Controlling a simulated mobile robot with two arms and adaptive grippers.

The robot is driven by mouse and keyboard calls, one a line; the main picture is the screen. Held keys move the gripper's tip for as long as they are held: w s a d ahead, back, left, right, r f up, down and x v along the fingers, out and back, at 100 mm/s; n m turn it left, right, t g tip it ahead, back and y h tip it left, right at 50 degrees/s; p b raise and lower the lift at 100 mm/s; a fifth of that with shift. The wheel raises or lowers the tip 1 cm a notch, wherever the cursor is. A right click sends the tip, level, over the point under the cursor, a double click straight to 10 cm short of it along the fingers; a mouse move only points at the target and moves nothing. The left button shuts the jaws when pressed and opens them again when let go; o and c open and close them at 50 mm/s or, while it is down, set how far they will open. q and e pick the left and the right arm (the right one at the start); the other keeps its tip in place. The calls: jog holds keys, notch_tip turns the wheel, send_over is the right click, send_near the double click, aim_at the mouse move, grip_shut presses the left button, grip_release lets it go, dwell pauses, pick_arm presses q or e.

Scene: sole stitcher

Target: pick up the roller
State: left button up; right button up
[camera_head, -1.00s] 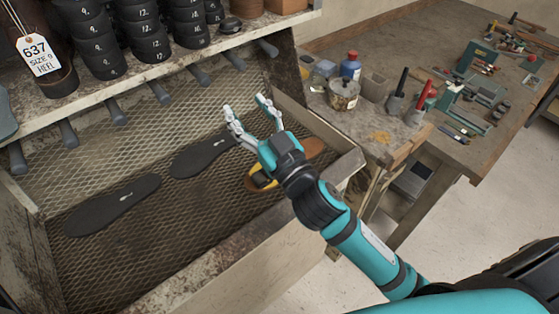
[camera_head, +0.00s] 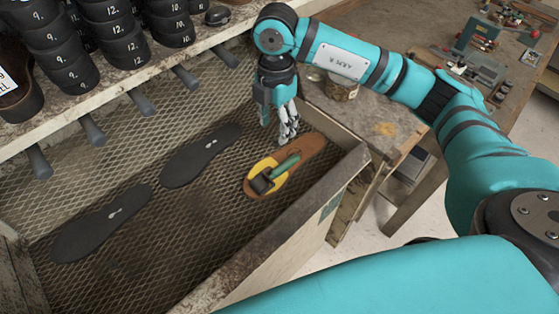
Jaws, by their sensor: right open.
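The roller (camera_head: 286,165) has a green handle and a dark head. It lies across a brown and yellow sole (camera_head: 314,147) in the mesh-floored tray, with its head toward the lower left. My right gripper (camera_head: 288,138) points down just above and behind the handle's upper end. It is open and empty, its fingers seen nearly edge-on. I cannot tell whether the fingertips touch the sole. My left gripper is not in view.
Two black soles (camera_head: 201,155) (camera_head: 101,222) lie on the mesh to the left. The wooden tray wall (camera_head: 290,240) rises in front and at right. A shelf with black lasts (camera_head: 115,40) and pegs overhangs the back. A cluttered bench (camera_head: 440,110) stands at right.

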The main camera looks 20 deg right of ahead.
jog(key=d, duration=0.1)
jog(key=p, duration=0.5)
send_over(282, 166)
jog(key=shift+h, duration=0.3)
notch_tip(282, 166, down, 12)
jog(key=shift+a+r, duration=0.15)
jog(key=shift+r, duration=0.1)
jog(key=f+p, duration=0.1)
jog(key=f, duration=0.1)
jog(key=f+p, duration=0.1)
jog(key=f, duration=0.1)
jog(key=shift+d+f, duration=0.2)
jog(key=shift+f, duration=0.55)
jog(key=shift+c, duration=0.4)
grip_shut()
